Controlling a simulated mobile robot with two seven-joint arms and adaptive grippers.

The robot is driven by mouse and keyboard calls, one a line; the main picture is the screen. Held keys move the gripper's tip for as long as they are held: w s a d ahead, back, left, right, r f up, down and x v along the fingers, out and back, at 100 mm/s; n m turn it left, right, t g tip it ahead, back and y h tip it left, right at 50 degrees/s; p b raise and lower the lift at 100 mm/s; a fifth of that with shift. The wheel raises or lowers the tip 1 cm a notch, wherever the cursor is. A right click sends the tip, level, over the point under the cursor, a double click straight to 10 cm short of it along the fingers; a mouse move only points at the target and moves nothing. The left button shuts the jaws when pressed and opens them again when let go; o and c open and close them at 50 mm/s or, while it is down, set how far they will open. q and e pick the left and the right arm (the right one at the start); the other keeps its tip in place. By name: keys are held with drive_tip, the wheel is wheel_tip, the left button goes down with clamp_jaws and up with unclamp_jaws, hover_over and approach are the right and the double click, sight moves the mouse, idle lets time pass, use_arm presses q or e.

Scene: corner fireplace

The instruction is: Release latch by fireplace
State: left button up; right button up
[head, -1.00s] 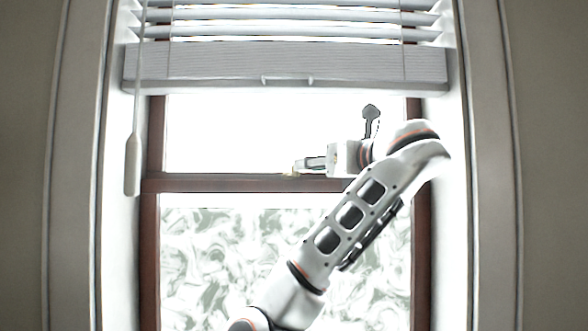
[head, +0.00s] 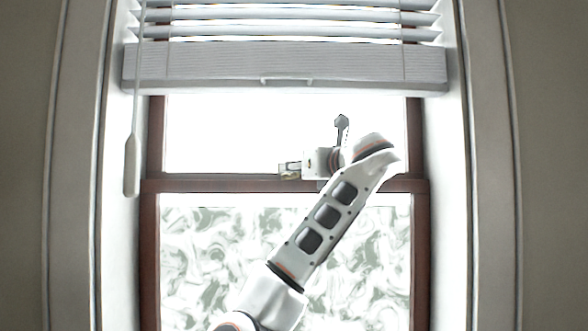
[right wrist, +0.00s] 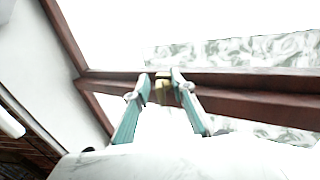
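The brass-coloured window latch (right wrist: 162,88) sits on the dark red-brown rail (right wrist: 240,86) between the upper and lower panes. My right gripper (right wrist: 160,80) is open, with its two teal fingers on either side of the latch. The right finger looks very close to the latch, and contact cannot be told. In the head view my right gripper (head: 290,170) points left along the middle rail (head: 225,186) and mostly hides the latch. My left gripper is not in view.
A white blind (head: 285,65) hangs above the arm, with a wand (head: 132,160) at left. White window jambs (head: 450,200) stand on both sides. The upper pane (head: 230,130) is clear glass and the lower pane (head: 215,250) is patterned.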

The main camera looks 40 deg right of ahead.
clamp_jaws()
drive_tip(key=shift+w+a+f+m+h+b, duration=0.15)
drive_tip(key=shift+a+m+h+b, duration=0.1)
drive_tip(key=shift+m+h+b, duration=0.45)
drive_tip(key=m+g+h, duration=0.1)
drive_tip(key=h, duration=0.1)
drive_tip(key=a+m+g+h, duration=0.1)
drive_tip(key=m+h, duration=0.1)
drive_tip(key=m+g+h+b, duration=0.1)
drive_tip(key=h, duration=0.1)
drive_tip(key=shift+w+a+g+h, duration=0.15)
drive_tip(key=shift+w+g+h, duration=0.15)
drive_tip(key=shift+g+h, duration=0.1)
drive_tip(key=shift+m, duration=0.3)
